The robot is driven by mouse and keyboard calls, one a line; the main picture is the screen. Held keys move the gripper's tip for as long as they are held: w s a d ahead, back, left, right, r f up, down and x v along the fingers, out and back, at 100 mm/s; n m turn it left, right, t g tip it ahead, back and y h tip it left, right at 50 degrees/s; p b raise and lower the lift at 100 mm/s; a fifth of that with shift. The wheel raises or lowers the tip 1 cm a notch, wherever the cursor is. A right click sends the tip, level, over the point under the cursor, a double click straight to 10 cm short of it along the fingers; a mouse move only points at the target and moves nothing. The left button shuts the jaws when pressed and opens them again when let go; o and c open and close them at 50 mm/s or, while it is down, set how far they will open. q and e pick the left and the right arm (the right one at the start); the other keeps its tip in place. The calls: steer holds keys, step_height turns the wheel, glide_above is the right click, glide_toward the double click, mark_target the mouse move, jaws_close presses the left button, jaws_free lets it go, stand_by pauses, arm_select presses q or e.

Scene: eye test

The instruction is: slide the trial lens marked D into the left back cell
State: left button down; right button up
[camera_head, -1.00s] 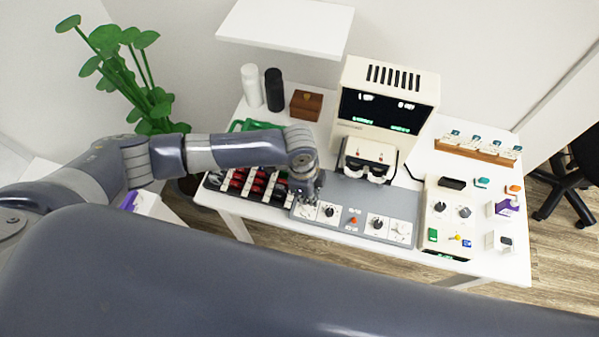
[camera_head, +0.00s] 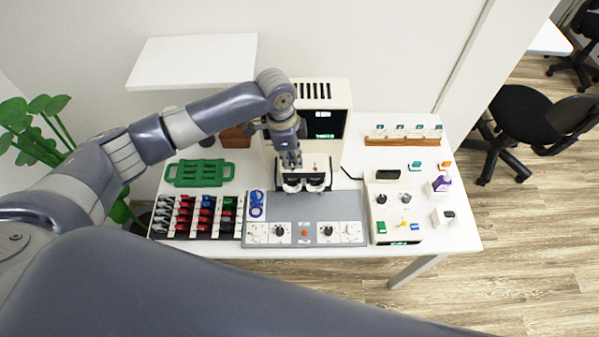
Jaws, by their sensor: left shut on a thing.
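My left gripper (camera_head: 291,160) points down in front of the cream eye-test machine (camera_head: 340,96), just above its white eyepiece part. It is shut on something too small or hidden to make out. A lens case (camera_head: 150,232) at the table's front left holds rows of lenses with black, red, blue and green parts. I cannot read any mark D, so I cannot tell which lens bears it. The case's left back corner shows, but I cannot tell whether that cell is empty. My right gripper is not in view.
A green tray with handles (camera_head: 169,172) lies behind the case. A grey console (camera_head: 305,212) with dials carries a blue looped item (camera_head: 257,203). A cream control box (camera_head: 412,236) stands right of it. A wooden card rack (camera_head: 402,142) is at the back right. A white shelf (camera_head: 190,60) overhangs behind.

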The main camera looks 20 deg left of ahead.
arm_select(q)
steer(key=shift+a+f+b, duration=0.15)
steer(key=shift+f+b, duration=0.25)
steer(key=shift+f, duration=0.25)
step_height(320, 180, down, 3)
steer(key=shift+r+b, duration=0.15)
steer(key=shift+b, duration=1)
steer(key=shift+f+b, duration=0.5)
steer(key=shift+b, duration=0.05)
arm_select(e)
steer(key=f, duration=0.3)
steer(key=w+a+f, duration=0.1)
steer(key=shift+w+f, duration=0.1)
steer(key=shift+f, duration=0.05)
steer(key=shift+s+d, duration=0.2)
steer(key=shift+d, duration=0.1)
arm_select(q)
steer(key=shift+f, duration=0.2)
